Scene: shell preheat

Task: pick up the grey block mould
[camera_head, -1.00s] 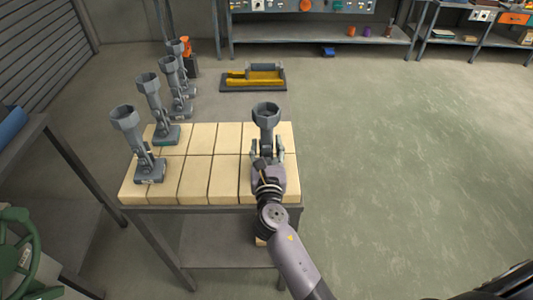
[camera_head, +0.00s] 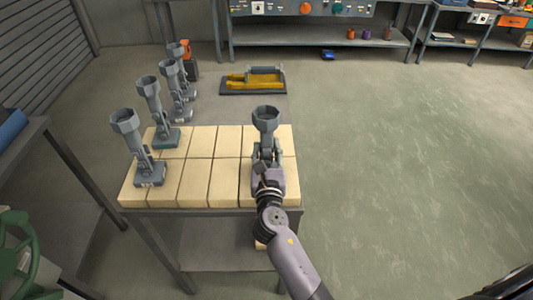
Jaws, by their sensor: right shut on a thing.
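The grey block mould (camera_head: 266,119) shows a cup-shaped top on a narrower stem, at the right end of the brick-topped table (camera_head: 220,210). My right gripper (camera_head: 267,158) reaches it from the near side and is shut on its stem. The mould is upright; its lower part is hidden behind the gripper, so I cannot tell whether it touches the bricks. My left gripper is not in view.
Several similar grey moulds stand in a row at the left, the nearest one (camera_head: 126,122) on the table's left end. A yellow and grey tray (camera_head: 253,80) lies on the floor behind. A workbench (camera_head: 310,40) stands at the back. The floor at right is clear.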

